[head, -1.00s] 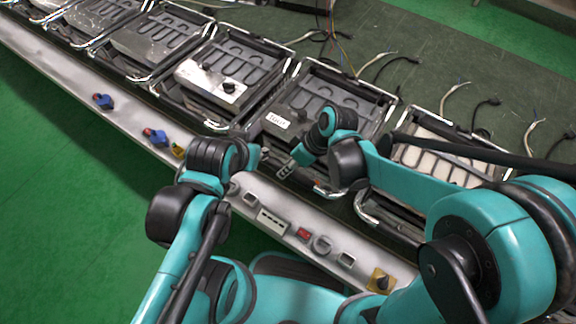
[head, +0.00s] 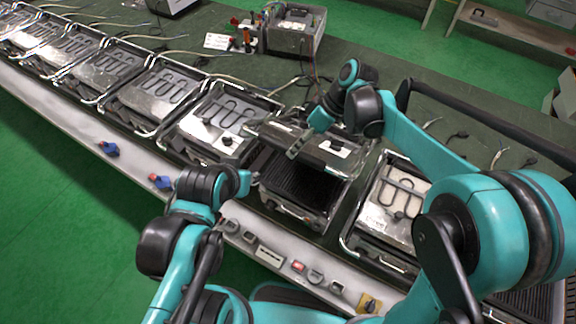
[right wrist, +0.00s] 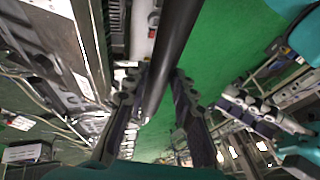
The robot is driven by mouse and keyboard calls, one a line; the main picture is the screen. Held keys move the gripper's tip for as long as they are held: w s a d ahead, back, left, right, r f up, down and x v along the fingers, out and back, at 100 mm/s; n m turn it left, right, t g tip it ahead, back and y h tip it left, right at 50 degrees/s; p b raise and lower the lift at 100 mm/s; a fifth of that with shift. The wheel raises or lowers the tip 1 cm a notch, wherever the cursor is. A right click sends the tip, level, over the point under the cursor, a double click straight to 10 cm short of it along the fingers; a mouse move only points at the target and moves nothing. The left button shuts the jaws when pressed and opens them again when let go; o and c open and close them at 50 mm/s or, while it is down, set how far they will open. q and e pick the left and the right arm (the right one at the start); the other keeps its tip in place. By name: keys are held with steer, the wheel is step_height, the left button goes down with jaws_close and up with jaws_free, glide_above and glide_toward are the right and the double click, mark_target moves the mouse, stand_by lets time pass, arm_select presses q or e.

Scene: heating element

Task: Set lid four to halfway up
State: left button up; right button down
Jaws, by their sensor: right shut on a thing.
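The lid (head: 312,150) of the grill at centre is raised at a tilt, apart from its base. The black ribbed plate (head: 300,185) shows beneath it. My right gripper (head: 297,150) is at the lid's front edge. In the right wrist view its two fingers (right wrist: 158,115) are on either side of a dark round bar (right wrist: 172,55), which looks like the lid's handle. My left gripper (head: 246,183) hangs at the left of this grill, above the grey front rail; its fingers are too small to read.
A row of similar units (head: 135,100) runs to the upper left, and one (head: 395,205) stands close on the right. The front rail (head: 268,255) carries knobs and a red switch (head: 298,267). A metal box (head: 297,30) stands behind on the bench. Green floor is clear at left.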

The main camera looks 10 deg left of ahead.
steer(key=w+d+r+p, duration=0.2)
steer(key=w+r+p, duration=0.1)
steer(key=w+r, duration=0.3)
steer(key=shift+w+d, duration=0.35)
steer(key=shift+d, duration=0.05)
steer(key=c, duration=1.4)
jaws_free()
steer(key=shift+c, duration=0.2)
steer(key=shift+o, duration=0.9)
steer(key=shift+w+d+f, duration=0.1)
steer(key=shift+w+f, duration=0.2)
steer(key=shift+w, duration=0.35)
steer(key=shift+s+r, duration=0.2)
steer(key=shift+s, duration=0.1)
